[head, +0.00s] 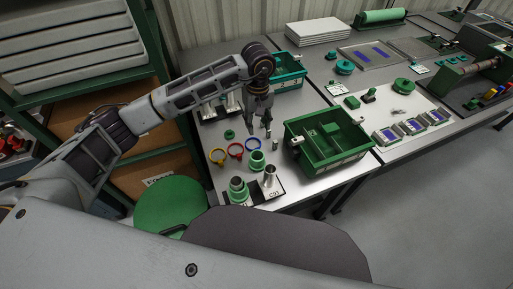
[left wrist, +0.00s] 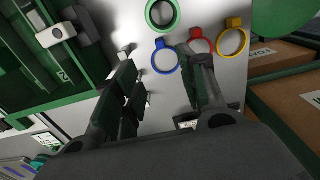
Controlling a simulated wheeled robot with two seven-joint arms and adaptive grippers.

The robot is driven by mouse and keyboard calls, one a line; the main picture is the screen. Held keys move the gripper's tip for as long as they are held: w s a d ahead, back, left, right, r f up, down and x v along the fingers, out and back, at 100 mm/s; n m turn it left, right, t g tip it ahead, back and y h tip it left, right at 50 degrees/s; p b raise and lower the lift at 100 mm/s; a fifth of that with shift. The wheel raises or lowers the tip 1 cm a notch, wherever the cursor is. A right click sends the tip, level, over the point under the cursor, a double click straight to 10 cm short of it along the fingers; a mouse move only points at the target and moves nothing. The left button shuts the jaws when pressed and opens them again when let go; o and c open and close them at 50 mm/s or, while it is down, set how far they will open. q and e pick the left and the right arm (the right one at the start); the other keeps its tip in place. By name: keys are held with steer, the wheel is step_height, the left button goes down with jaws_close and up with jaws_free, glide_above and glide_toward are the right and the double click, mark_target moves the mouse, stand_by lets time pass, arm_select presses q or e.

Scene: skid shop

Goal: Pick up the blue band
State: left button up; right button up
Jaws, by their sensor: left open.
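The blue band (head: 246,144) is a small ring lying flat on the grey bench, at the right end of a row with a red band (head: 235,149) and a yellow band (head: 217,157). In the left wrist view the blue band (left wrist: 160,43) shows between my two fingers, beside the red band (left wrist: 201,44). My left gripper (head: 259,132) points down above the bench, just beyond the blue band in the head view. It is open and empty, and its fingers show apart in the left wrist view (left wrist: 161,66). My right gripper is not in view.
A green divided bin (head: 328,165) stands close right of the gripper. A green ring-shaped part (head: 257,161) and metal cylinders on a black plate (head: 264,191) sit nearer the front edge. A teal bin (head: 289,83) stands behind. A green stool (head: 170,207) is beside the bench.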

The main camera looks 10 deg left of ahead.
arm_select(q)
steer(key=shift+f, duration=0.1)
glide_above(257, 148)
step_height(257, 148, down, 7)
steer(key=shift+d+f, duration=0.1)
steer(key=shift+f, duration=0.6)
steer(key=shift+f, duration=0.1)
steer(key=shift+w+a+f, duration=0.1)
steer(key=shift+f, duration=1.15)
steer(key=shift+a+f, duration=0.1)
steer(key=shift+f, duration=1.15)
steer(key=shift+c, duration=0.3)
steer(key=c, duration=0.6)
steer(key=shift+d+f, duration=0.1)
steer(key=shift+c, duration=0.9)
